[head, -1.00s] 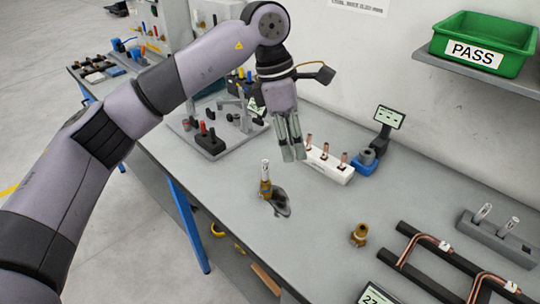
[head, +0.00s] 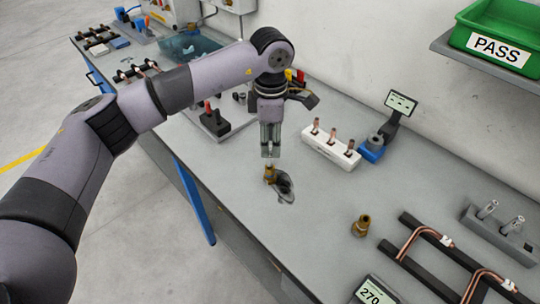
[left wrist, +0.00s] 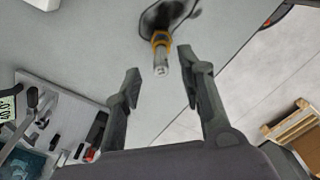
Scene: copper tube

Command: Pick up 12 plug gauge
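A plug gauge with a silver tip and a yellow-brass collar (head: 269,174) stands on the bench at a dark, loop-shaped piece (head: 285,188). No number on it can be read. My left gripper (head: 270,152) points down just above it in the head view and hides part of its tip. In the left wrist view the gauge (left wrist: 161,58) shows between the two spread fingers (left wrist: 162,76), with a gap on each side. The left gripper is open and empty. My right gripper is not in view.
A white block with copper pieces (head: 333,148) and a blue device with a display (head: 372,150) stand behind, to the right. A brass fitting (head: 361,226), copper tubes on black rails (head: 430,236) and a grey block with two silver pins (head: 497,228) lie further right.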

